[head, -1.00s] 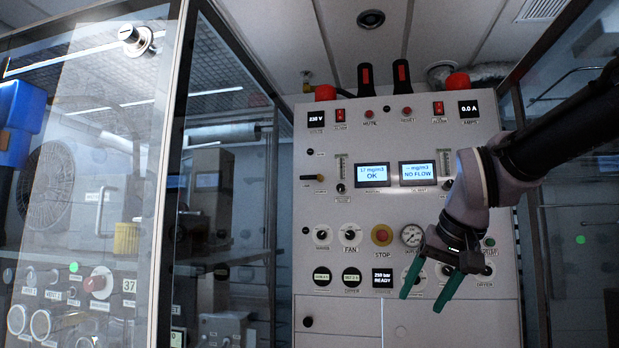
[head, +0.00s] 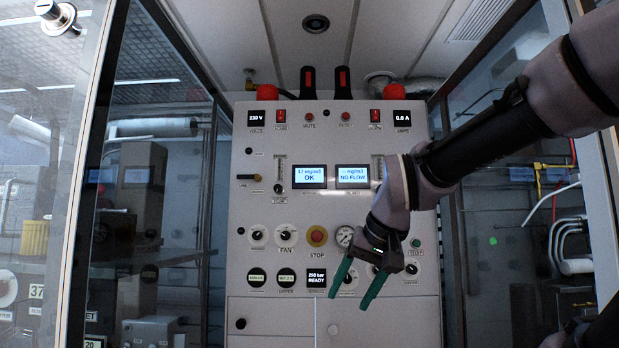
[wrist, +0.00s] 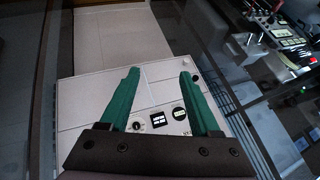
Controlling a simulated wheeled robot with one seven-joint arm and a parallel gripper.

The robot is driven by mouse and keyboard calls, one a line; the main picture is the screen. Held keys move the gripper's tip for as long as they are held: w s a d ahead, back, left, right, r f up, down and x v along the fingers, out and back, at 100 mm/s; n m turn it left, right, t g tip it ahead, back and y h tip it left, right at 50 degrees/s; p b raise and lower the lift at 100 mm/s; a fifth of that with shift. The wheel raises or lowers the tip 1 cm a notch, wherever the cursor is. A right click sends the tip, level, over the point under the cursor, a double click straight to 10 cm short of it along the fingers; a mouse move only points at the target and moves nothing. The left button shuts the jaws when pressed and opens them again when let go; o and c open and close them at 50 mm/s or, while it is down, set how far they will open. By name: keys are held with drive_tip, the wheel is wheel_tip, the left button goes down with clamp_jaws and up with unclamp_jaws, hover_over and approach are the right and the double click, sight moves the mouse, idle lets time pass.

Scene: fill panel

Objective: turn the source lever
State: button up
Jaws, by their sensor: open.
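The grey control panel (head: 405,278) stands ahead. The labels are too small to tell which one is the source lever. My gripper (head: 348,290) is open and empty, its green fingers pointing down in front of the panel's lower right, right of the READY display. It covers part of the dials there. In the wrist view the open fingers (wrist: 157,100) frame the panel's face; no lever shows between them.
A red and yellow stop button (head: 317,236), a gauge (head: 344,236) and several knobs line the panel's middle. A glass-fronted cabinet (head: 75,150) stands close on the left. Glass and pipes (head: 575,245) stand on the right.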

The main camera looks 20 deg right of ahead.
drive_tip(key=shift+c, duration=0.3)
drive_tip(key=shift+w, duration=0.3)
drive_tip(key=shift+c, duration=0.7)
drive_tip(key=n+t+y, duration=0.6)
drive_tip(key=n+t, duration=0.3)
drive_tip(key=n, duration=1.9)
approach(245, 176)
drive_tip(key=shift+x, duration=5.3)
